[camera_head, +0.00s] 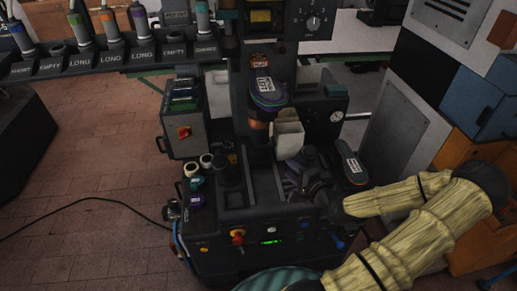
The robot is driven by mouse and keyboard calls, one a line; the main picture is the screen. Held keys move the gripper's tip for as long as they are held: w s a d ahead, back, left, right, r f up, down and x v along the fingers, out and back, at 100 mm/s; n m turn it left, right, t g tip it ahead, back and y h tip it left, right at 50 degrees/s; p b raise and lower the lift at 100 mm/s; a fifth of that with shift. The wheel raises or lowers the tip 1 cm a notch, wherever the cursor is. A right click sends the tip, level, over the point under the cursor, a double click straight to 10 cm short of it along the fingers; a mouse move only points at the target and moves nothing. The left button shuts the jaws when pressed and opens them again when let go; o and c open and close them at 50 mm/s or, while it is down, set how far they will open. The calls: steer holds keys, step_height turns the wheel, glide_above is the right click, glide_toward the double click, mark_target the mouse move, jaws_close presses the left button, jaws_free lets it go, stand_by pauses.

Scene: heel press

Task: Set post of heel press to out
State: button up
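The heel press (215,235) is a dark machine standing in the middle of the head view. A dark upright post-like part (229,170) rises from the left of its bed; I cannot tell for sure whether it is the post, nor whether it is in or out. A thick column with a purple-and-teal ringed, labelled head (268,95) stands behind. My arm in its yellow sleeve reaches in from the lower right. My dark gripper (308,170) is over the right of the bed, near a white block. Its fingers blend into the dark parts, so their opening is unclear.
A rack (110,58) labelled SHORT, EMPTY and LONG holds several tools at upper left. A labelled pad (350,162) is right of the gripper. Cabinets crowd the right; brick floor is open left.

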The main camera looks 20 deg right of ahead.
mark_target(263, 147)
steer(key=p+x, duration=0.1)
steer(key=x, duration=1.6)
steer(key=shift+w+f+p, duration=0.1)
steer(key=shift+p, duration=0.2)
steer(key=shift+c, duration=0.3)
